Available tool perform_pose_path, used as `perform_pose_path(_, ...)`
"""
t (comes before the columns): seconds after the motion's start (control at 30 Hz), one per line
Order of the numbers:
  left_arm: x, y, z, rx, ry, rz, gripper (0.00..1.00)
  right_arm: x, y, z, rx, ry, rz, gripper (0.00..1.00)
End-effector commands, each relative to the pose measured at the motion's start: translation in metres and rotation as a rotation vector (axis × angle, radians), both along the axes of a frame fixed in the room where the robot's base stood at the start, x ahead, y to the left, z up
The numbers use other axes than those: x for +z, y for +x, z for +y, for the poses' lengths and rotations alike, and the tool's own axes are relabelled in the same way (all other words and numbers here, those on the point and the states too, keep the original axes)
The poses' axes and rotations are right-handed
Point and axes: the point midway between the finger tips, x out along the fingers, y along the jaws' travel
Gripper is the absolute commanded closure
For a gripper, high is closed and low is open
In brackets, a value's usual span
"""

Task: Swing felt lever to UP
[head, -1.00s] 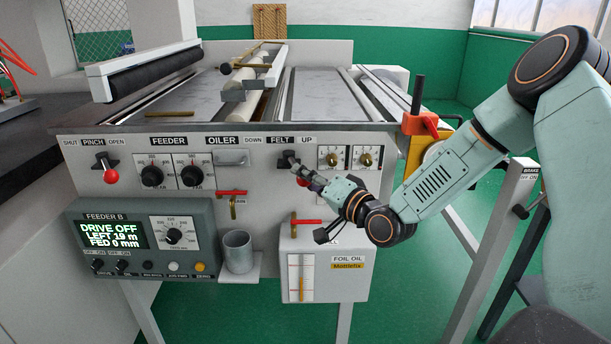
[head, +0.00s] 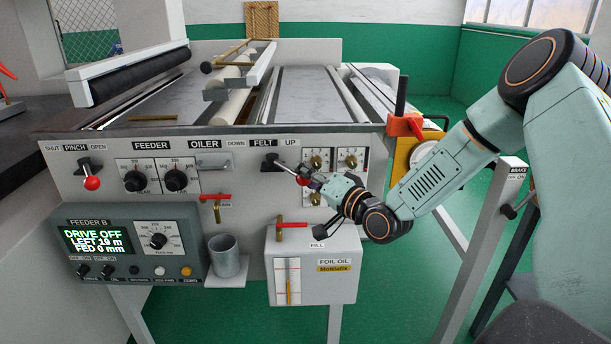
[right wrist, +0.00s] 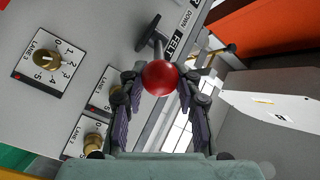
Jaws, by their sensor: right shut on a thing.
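The felt lever (head: 285,169) is on the machine's front panel, below the DOWN, FELT and UP labels. Its black pivot is at the left and its rod slopes right and slightly down, on the UP side. Its red ball knob (head: 302,181) is partly hidden by my right gripper (head: 305,178). In the right wrist view, the fingers of my right gripper (right wrist: 160,82) are shut on both sides of the red knob (right wrist: 160,75). The rod runs from the knob to the dark pivot. My left gripper is out of view.
Lane dials (head: 317,160) sit just right of the lever. The pinch lever (head: 92,182) is at the far left. A frame (head: 262,65) stands over a white roller (head: 233,105) on top.

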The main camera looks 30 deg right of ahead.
Motion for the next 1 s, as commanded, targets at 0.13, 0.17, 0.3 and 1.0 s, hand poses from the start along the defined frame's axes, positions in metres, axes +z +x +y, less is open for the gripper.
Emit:
perform_pose_path(0.13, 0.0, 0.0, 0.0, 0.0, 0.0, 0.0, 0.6, -0.006, -0.002, 0.0, 0.002, 0.002, 0.016, 1.0)
perform_pose_path(0.17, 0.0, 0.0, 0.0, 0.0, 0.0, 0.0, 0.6, -0.006, -0.002, 0.0, 0.002, 0.002, 0.016, 1.0)
perform_pose_path(0.3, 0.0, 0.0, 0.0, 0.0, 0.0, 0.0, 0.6, -0.006, -0.002, 0.001, 0.002, 0.002, 0.017, 0.63)
perform_pose_path(1.0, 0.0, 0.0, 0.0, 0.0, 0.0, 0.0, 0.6, 0.012, -0.001, -0.001, 0.001, 0.003, 0.003, 0.45)
